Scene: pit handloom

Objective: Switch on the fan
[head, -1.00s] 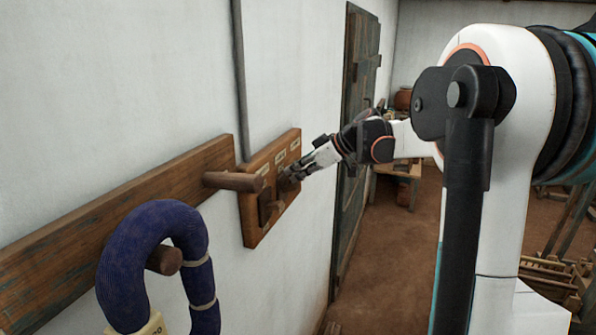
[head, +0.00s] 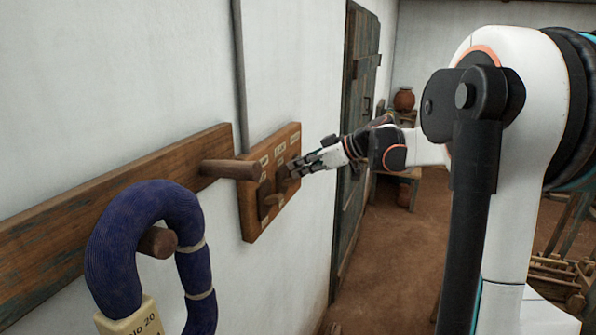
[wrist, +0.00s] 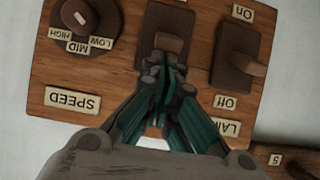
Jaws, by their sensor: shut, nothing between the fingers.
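A wooden switch board (head: 251,228) is fixed to the white wall in the head view; it fills much of the wrist view, upside down (wrist: 120,72). A dark middle switch (wrist: 170,22) is partly hidden behind my fingertips; its label is not visible. To its left is a round speed knob (wrist: 79,20) with LOW, MID and HIGH labels. To its right is a switch (wrist: 228,58) with On and Off labels and a partly hidden label starting LAM. My gripper (wrist: 163,66) is shut and empty, in front of the middle switch. Whether it touches the switch cannot be told. In the head view my gripper (head: 297,168) is at the board's right edge.
A wooden rail (head: 95,190) with pegs (head: 230,169) runs along the wall left of the board. A blue yarn hank (head: 110,240) with a tag hangs on one peg. A dark door (head: 352,160) is beyond the board. Brown floor (head: 400,260) is open below.

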